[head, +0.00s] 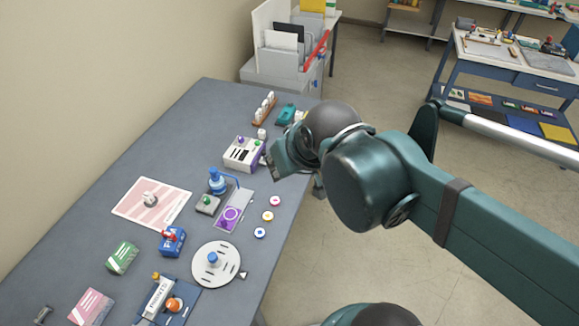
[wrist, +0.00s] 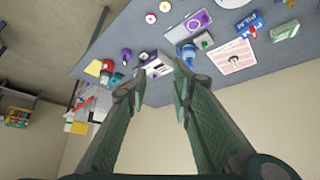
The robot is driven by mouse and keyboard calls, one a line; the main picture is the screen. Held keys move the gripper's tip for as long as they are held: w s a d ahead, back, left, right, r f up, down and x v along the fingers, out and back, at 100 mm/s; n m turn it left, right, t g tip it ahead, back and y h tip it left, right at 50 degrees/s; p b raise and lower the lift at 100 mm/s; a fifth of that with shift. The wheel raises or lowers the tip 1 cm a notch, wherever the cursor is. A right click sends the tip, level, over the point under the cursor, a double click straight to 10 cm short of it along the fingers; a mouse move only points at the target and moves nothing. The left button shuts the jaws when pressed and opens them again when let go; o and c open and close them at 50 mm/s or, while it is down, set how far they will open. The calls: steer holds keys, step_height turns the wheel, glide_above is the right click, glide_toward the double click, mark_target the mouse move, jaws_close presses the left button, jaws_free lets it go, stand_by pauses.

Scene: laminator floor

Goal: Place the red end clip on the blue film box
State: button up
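The blue film box (head: 174,245) stands on the grey table, left of the round white plate. A small red piece, which looks like the red end clip (head: 168,235), rests on top of the box. In the wrist view the blue film box (wrist: 246,19) is at the upper right, with the red clip (wrist: 252,31) at it. My gripper (head: 287,165) is over the table's right edge, beside the white control box and well away from the film box. In the wrist view its fingers (wrist: 160,75) are apart with nothing held between them.
The white control box (head: 243,154) is close to my gripper. Around the film box are a pink sheet (head: 130,207), a green box (head: 122,259), a round white plate (head: 229,266) and a blue tray (head: 186,306). Colored discs (head: 268,216) lie near the right edge.

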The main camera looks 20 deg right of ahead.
steer(key=shift+s+d, duration=0.55)
steer(key=shift+f, duration=0.1)
step_height(320, 180, down, 10)
steer(key=b, duration=1)
stand_by(0.9)
